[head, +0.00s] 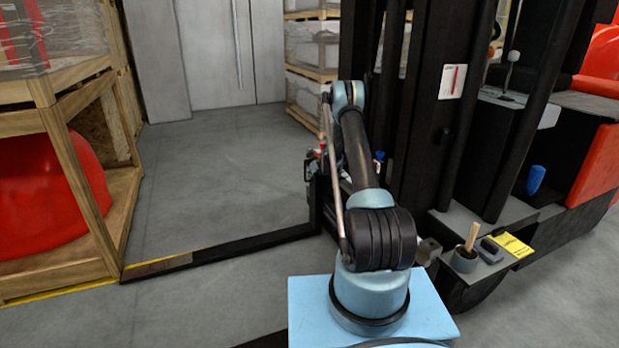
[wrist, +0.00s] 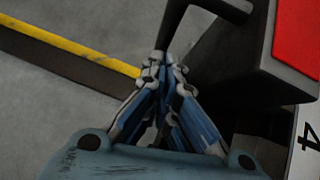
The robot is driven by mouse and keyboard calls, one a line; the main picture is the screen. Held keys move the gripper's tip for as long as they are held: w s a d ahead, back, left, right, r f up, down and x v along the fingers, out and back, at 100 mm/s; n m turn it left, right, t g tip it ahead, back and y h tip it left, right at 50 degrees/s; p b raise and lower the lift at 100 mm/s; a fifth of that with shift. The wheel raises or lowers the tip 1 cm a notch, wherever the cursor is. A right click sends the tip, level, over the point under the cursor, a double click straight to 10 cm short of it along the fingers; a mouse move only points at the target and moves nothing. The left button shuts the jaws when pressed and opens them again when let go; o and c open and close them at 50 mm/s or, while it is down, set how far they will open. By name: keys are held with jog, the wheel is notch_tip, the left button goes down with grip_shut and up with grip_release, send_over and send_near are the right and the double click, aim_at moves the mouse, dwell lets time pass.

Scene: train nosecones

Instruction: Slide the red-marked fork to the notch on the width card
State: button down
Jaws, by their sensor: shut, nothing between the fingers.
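In the head view a long dark fork (head: 225,247) runs low over the floor from the forklift to the left. In the wrist view a red patch (wrist: 298,38) sits on a dark block at the upper right. Below it is the edge of a white card (wrist: 307,140) with a "4"; no notch shows. My gripper (wrist: 167,62) is shut and empty, its fingertips at the lower end of a dark bent handle (wrist: 168,30) beside the block. I cannot tell whether they touch it. In the head view my arm mostly hides the gripper.
A wooden crate (head: 118,215) with red contents stands at the left. The forklift's black mast (head: 415,130) rises right of my arm. A cup (head: 465,260) and a yellow card (head: 514,246) sit on its step. Open grey floor lies behind the fork.

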jog(key=s+f+v, duration=0.1)
jog(key=v, duration=1)
jog(key=shift+s+d+f, duration=0.15)
jog(key=shift+s+d, duration=0.2)
jog(key=shift+d, duration=0.15)
jog(key=c, duration=2.3)
grip_release()
jog(key=shift+s, duration=0.15)
jog(key=o, duration=0.4)
jog(key=w+a+r+n+g+h, duration=0.2)
jog(key=w+a+r+n+h, duration=0.3)
jog(key=n, duration=0.6)
jog(key=w+a+r+n+g+h, duration=0.2)
jog(key=w+a+r+n, duration=0.15)
jog(key=a+n, duration=0.6)
jog(key=n, duration=0.2)
send_over(305, 179)
jog(key=f, duration=1.5)
jog(key=shift+w+d, duration=0.1)
jog(key=shift+w, duration=0.3)
jog(key=shift+c, duration=0.2)
